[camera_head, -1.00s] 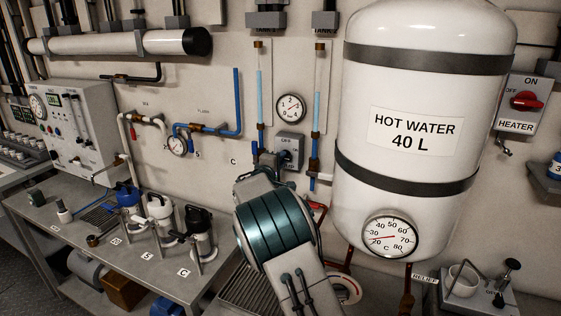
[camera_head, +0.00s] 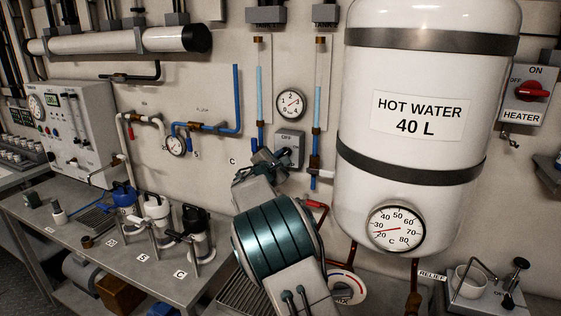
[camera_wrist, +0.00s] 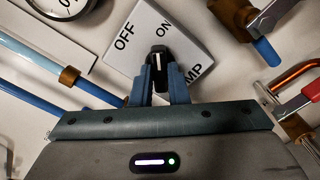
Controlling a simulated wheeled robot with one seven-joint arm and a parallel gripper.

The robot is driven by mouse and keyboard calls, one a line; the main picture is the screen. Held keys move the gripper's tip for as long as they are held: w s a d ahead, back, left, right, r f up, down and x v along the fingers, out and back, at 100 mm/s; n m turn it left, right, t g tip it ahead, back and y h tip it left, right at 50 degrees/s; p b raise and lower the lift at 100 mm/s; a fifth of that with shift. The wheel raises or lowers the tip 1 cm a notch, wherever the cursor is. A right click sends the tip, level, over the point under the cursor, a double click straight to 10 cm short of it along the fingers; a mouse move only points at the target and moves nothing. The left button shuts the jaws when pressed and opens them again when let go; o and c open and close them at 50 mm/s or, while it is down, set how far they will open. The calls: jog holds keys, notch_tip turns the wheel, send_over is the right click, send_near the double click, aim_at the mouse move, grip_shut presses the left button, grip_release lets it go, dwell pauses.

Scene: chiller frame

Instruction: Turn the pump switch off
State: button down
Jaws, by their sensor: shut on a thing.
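The pump switch is a light grey plate (camera_head: 291,145) on the back wall, marked OFF. In the wrist view the plate (camera_wrist: 150,35) looks tilted, with OFF at left, ON at right and part of PUMP below. Its small black knob (camera_wrist: 158,56) has a white mark that points up in that picture, between the OFF and ON words. My gripper (camera_wrist: 161,76) is shut on the knob, with one blue-grey finger on each side. In the head view my gripper (camera_head: 279,159) reaches the plate's lower left, where it hides the knob.
The white hot water tank (camera_head: 417,160) stands close to the right of the switch. Blue pipes (camera_head: 261,95) run vertically beside it, and a round gauge (camera_head: 290,103) is just above. A red-handled valve (camera_head: 315,205) lies below.

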jog(key=n, duration=0.4)
jog(key=shift+n+p, duration=1.15)
jog(key=shift+n, duration=1.45)
jog(key=c, duration=1.4)
grip_release()
jog(key=shift+s+a+f, duration=0.1)
jog(key=shift+s+a, duration=0.2)
jog(key=shift+s, duration=0.1)
jog(key=b+v, duration=0.3)
jog(key=v, duration=1)
jog(key=shift+b, duration=0.4)
